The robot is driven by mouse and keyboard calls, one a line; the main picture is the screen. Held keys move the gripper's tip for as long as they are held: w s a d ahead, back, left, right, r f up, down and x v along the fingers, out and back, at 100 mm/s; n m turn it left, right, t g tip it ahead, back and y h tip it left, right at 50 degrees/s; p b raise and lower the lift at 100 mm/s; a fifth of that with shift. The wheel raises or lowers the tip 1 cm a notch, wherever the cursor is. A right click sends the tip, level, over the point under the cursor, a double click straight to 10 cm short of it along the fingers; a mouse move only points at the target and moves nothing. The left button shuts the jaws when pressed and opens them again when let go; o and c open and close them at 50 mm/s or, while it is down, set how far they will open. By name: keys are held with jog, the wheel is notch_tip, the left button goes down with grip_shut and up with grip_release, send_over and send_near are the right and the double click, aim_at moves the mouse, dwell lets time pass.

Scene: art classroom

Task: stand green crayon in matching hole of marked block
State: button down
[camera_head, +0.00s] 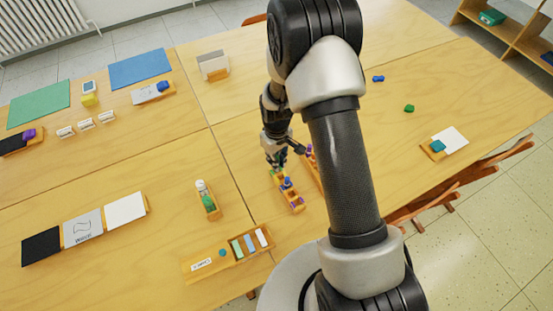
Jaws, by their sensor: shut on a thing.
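My gripper (277,161) is over the table just above the far end of a narrow wooden block (295,203). It is shut on a thin green piece, which looks like the green crayon; the fingers hide most of it. Blue and purple pieces show on the block, with coloured spots along its top. I cannot tell whether the crayon touches the block or is in a hole. A second wooden block (318,180) with a purple piece stands just right of it, partly hidden by my arm. Any mark on the blocks is too small to read.
A labelled wooden tray (196,273) with coloured sticks lies at the front. A small holder with a green-and-white bottle (206,199) stands left of the blocks. A green lump (409,108) and a blue lump (378,79) lie at right. The table between is clear.

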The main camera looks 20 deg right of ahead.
jog(key=shift+f+b, duration=1.3)
jog(key=shift+f, duration=0.25)
dwell(1.8)
jog(key=c, duration=1.6)
grip_release()
jog(key=shift+o, duration=1.3)
jog(key=shift+r, duration=0.1)
jog(key=shift+s+r+p, duration=0.15)
jog(key=shift+r+p, duration=1.25)
jog(key=shift+r, duration=0.45)
jog(key=shift+r+p, duration=0.95)
jog(key=shift+r, duration=0.35)
jog(key=shift+r, duration=0.1)
